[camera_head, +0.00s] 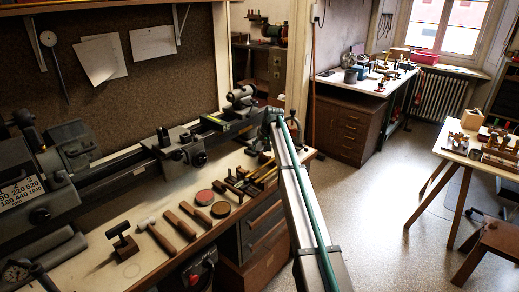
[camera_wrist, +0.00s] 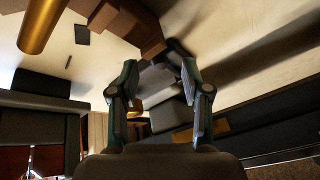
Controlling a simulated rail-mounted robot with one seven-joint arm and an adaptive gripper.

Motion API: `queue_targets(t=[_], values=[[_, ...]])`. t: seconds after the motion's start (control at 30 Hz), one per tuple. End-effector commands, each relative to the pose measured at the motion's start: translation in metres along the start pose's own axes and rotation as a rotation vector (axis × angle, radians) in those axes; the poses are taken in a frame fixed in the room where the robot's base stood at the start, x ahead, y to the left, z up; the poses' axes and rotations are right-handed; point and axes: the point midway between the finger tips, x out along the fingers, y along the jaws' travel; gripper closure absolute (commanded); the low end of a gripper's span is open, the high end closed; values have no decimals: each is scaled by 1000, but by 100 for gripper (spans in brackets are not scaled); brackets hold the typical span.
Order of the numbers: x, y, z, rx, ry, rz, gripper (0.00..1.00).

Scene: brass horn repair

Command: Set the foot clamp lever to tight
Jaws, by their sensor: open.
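The lathe's tailstock (camera_head: 240,97) stands at the right end of the lathe bed (camera_head: 140,157) in the head view. I cannot make out the foot clamp lever or its setting; it may be hidden or too small. My gripper (camera_wrist: 159,68) is open, with its two green-grey fingers apart in the wrist view. A dark grey blocky part (camera_wrist: 158,88) shows between and beyond the fingers; I cannot tell whether it belongs to the tailstock or whether either finger touches it. In the head view my arm reaches to the right end of the bench, close below the tailstock.
The cream bench top (camera_head: 128,250) carries a mallet (camera_head: 157,235), round tins (camera_head: 205,197) and several wooden-handled tools near its front edge. A brass cylinder (camera_wrist: 40,25) shows close by in the wrist view. Open floor (camera_head: 370,215) lies to the right.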

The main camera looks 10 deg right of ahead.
Motion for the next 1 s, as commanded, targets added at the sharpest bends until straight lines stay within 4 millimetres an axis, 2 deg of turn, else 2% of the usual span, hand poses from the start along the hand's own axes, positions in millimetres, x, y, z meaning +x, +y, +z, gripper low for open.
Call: queue_targets(t=[0.2, 0.47, 0.5, 0.77, 0.8, 1.0], values=[[15, 0, 0, 0, 1, 0, 52], [16, 0, 0, 0, 1, 0, 52], [16, 0, 0, 0, 1, 0, 54], [16, 0, 0, 0, 1, 0, 97], [16, 0, 0, 0, 1, 0, 100], [16, 0, 0, 1, 1, 0, 100]])
